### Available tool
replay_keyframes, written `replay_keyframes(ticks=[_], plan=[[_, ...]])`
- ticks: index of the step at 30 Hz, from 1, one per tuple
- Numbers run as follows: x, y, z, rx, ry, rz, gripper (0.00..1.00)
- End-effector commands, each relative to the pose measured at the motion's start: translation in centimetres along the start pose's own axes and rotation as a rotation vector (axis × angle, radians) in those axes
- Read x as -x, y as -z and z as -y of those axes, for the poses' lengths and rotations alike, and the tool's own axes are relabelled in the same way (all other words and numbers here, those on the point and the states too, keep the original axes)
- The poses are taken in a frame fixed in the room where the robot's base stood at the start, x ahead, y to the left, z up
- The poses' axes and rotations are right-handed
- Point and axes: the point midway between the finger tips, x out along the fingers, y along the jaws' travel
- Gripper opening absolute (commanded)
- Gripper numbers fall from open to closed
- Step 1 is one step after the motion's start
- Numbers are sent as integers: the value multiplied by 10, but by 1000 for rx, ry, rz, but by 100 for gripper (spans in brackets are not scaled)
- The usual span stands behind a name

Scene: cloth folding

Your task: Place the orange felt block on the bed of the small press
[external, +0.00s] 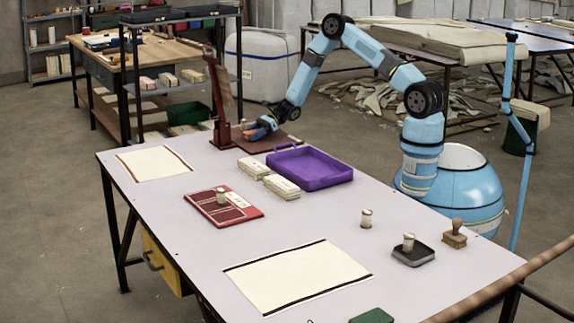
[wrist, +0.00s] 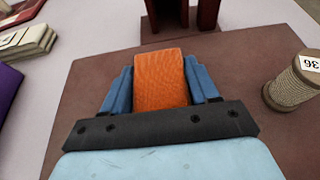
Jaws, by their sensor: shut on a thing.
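My gripper (external: 261,130) is shut on the orange felt block (wrist: 162,82). In the wrist view the block sits between the two blue fingers. The small press is dark red, with its upright arm (external: 222,95) raised, at the far end of the table. Its flat brown-red bed (external: 277,143) also shows in the wrist view (wrist: 85,105). The gripper and block are over or on the bed, close to the press's upright. I cannot tell whether the block touches the bed; its underside is hidden.
A twine spool labelled 36 (wrist: 293,85) stands right of the gripper. A purple tray (external: 310,167) and cloth bundles (external: 268,173) lie near the bed. A red folder (external: 224,207), white cloths, spools and stamps are farther off. Bare tabletop lies between them.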

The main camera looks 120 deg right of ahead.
Motion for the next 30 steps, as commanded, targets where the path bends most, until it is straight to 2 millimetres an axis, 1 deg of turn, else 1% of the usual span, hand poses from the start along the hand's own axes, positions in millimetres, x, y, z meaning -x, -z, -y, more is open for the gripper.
replay_keyframes(ticks=[8, 9, 16, 17, 26, 30], plan=[[0, 1, 0, 0, 0, 0, 30], [0, 2, 0, 0, 0, 0, 61], [0, 2, 0, 0, 0, 0, 83], [0, 2, 0, 0, 0, -1, 85], [1, -1, 0, 0, 0, 0, 85], [16, 0, 1, -1, 2, -1, 85]])
